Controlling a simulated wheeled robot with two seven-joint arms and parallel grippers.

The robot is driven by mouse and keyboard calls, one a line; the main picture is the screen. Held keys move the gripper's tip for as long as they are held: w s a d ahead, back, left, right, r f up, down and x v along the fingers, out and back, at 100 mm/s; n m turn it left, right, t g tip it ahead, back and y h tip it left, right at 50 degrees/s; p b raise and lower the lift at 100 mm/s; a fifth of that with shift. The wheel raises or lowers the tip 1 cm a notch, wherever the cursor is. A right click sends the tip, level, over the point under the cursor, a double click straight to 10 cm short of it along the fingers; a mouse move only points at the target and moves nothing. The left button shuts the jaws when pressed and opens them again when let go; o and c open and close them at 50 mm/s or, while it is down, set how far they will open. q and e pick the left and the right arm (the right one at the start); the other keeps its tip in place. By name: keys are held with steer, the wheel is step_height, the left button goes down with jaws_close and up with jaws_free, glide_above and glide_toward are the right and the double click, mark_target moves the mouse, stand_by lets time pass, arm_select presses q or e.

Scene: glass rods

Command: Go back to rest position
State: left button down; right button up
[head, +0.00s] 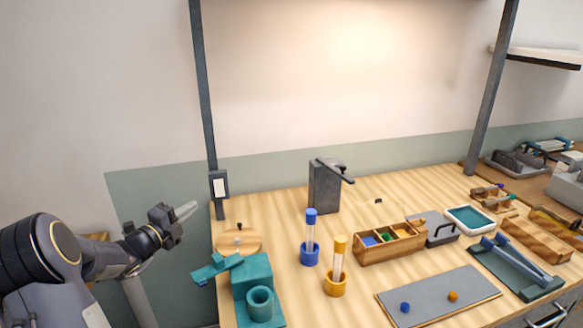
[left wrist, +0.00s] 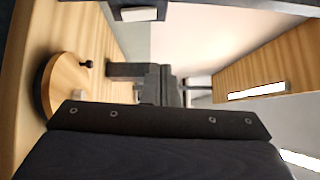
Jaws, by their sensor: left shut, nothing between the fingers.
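My left gripper (head: 186,211) is at the left in the head view, off the left edge of the wooden workbench (head: 385,205). Its fingers are together and empty, pointing to the right and slightly up. In the left wrist view the dark gripper body (left wrist: 160,125) fills the lower middle, and the fingers show only as small dark shapes beyond it. My right gripper is in neither view. A glass rod with a blue cap (head: 310,230) stands upright in a blue holder (head: 309,256). A glass rod with a yellow cap (head: 339,258) stands upright in a yellow holder (head: 335,287).
A teal block with a ring-shaped socket (head: 259,303) and a round wooden board (head: 239,241) are at the bench's left end. A grey mat (head: 437,294), a divided wooden box (head: 389,243) and a dark post (head: 325,188) stand farther right. A grey upright (head: 204,100) rises at the back left.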

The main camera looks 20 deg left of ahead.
arm_select(q)
steer(key=s+d+r+m+g+h, duration=0.2)
steer(key=s+d+m+g, duration=0.1)
steer(key=d+m, duration=0.55)
steer(key=s+d+r+m+g+h, duration=0.1)
steer(key=s+d+m+g+h, duration=0.15)
steer(key=d+m, duration=0.55)
steer(key=s+d+r+m+g+h, duration=0.25)
steer(key=d+m, duration=0.35)
steer(key=d, duration=0.3)
steer(key=s+d+f+m+g+y, duration=0.1)
steer(key=s+d+f+m, duration=0.1)
steer(key=s+m, duration=0.4)
steer(key=s+d+f+m+g+y, duration=0.2)
steer(key=s+f+m, duration=0.2)
steer(key=s+m, duration=0.3)
steer(key=s+d+f+m+g+y, duration=0.1)
steer(key=s+m, duration=0.6)
steer(key=m, duration=0.8)
step_height(320, 180, down, 2)
steer(key=shift+d+f+g+y, duration=0.15)
steer(key=shift+d+g+y, duration=0.35)
steer(key=shift+d, duration=0.55)
